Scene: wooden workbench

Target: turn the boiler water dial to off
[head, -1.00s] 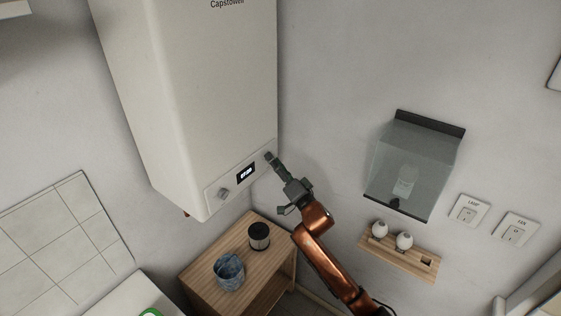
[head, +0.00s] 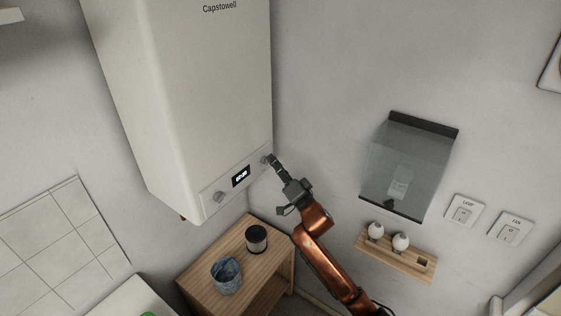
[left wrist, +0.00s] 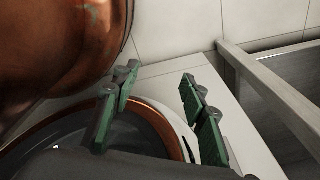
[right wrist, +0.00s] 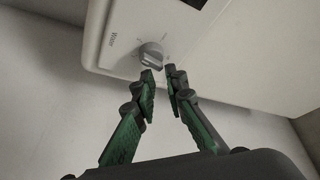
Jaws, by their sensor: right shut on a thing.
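The white boiler (head: 190,90) hangs on the wall with a control panel along its lower front edge. Its water dial (right wrist: 151,53), a grey knob beside a "Water" label, sits at the panel's right end in the head view. My right gripper (head: 268,160) reaches up to it from below right. In the right wrist view its fingertips (right wrist: 162,74) are close together at the dial's lower edge, shut on it. The tips partly cover the dial in the head view. My left gripper (left wrist: 150,88) is open and empty, seen only in its wrist view.
A second knob (head: 218,198) and a lit display (head: 241,176) share the panel. Below stands a wooden shelf unit (head: 208,262) with a blue pot (head: 226,275) and a dark canister (head: 256,239). A glass wall box (head: 408,165) and switches (head: 464,211) are at right.

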